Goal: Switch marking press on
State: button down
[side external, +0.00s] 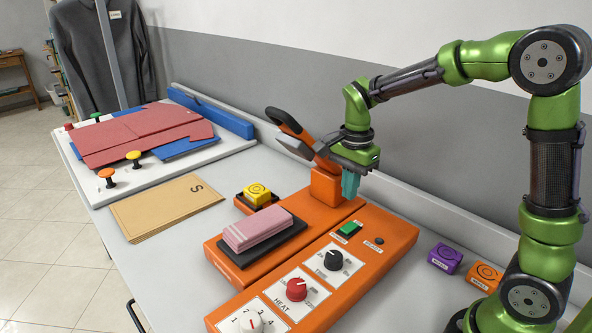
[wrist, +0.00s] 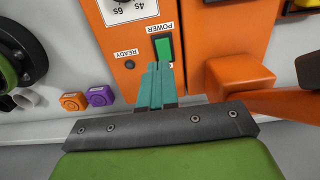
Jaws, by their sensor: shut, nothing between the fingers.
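The marking press (side external: 330,217) is orange and stands on the grey table, with a control panel on its front right part. Its green POWER switch (side external: 349,229) sits at the panel's far end; it also shows in the wrist view (wrist: 163,48). A dark round READY lamp (side external: 379,240) is beside it and looks unlit. My gripper (side external: 350,186) has teal fingers, shut and empty, pointing down above the press near the switch. In the wrist view the fingertips (wrist: 158,68) appear just below the switch; I cannot tell whether they touch it.
The press's raised lever arm (side external: 290,124) stands close left of my gripper. A pink pad (side external: 258,230) lies on the press plate. Dials (side external: 297,289) line the panel. Purple (side external: 445,257) and orange (side external: 484,277) blocks sit to the right. A brown envelope (side external: 165,207) lies left.

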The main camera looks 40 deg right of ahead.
aim_at(344, 231)
notch_tip(344, 231, down, 10)
jog(key=shift+a+r, duration=0.15)
jog(key=shift+r, duration=0.05)
jog(key=shift+f, duration=0.2)
jog(key=shift+r, duration=0.15)
dwell(0.4)
jog(key=shift+r, duration=0.65)
jog(key=shift+a+r, duration=0.15)
jog(key=shift+r, duration=0.35)
notch_tip(344, 231, up, 13)
jog(key=a, duration=0.2)
jog(key=shift+a, duration=0.25)
jog(key=shift+f, duration=0.1)
